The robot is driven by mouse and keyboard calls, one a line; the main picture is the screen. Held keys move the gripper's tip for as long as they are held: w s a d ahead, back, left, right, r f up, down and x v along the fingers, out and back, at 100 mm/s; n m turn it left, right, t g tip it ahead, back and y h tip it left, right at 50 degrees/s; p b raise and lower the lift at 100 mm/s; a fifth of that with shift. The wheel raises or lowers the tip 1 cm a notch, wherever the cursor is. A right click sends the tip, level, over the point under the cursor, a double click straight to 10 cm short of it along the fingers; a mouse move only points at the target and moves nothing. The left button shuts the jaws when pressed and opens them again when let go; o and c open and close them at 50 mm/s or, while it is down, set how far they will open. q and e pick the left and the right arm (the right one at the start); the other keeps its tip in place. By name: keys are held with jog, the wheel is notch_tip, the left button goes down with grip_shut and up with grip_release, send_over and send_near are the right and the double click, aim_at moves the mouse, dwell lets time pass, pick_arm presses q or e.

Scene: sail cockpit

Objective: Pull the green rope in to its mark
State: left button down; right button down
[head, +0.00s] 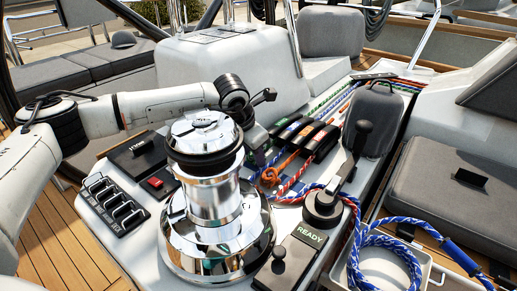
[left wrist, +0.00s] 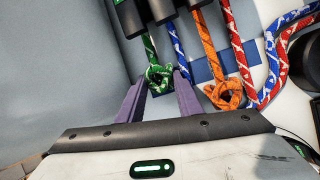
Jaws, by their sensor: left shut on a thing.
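The green rope (left wrist: 150,52) comes out of a black clutch in the left wrist view and ends in a green knot (left wrist: 160,79). My left gripper (left wrist: 159,80) has its two purple fingers on either side of this knot and is shut on it. In the head view the green rope (head: 326,104) runs back from the clutches along the deck. There my left arm reaches in behind the chrome winch (head: 208,185), which hides much of the gripper and the knot. I cannot make out a mark on the green rope. My right gripper is in neither view.
A blue rope (left wrist: 175,45), an orange rope (left wrist: 207,45) with a knot and a red rope (left wrist: 236,50) lie close beside the green one. A black winch handle (head: 350,165) stands right of the clutches (head: 308,137). A coiled blue rope (head: 395,250) lies in a tray.

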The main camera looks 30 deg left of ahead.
pick_arm(q)
jog(key=shift+s+a, duration=0.1)
jog(key=shift+s, duration=0.6)
jog(key=c, duration=1.6)
grip_release()
jog(key=shift+o, duration=0.2)
jog(key=p+v, duration=0.1)
jog(key=v, duration=0.9)
jog(key=shift+r, duration=0.15)
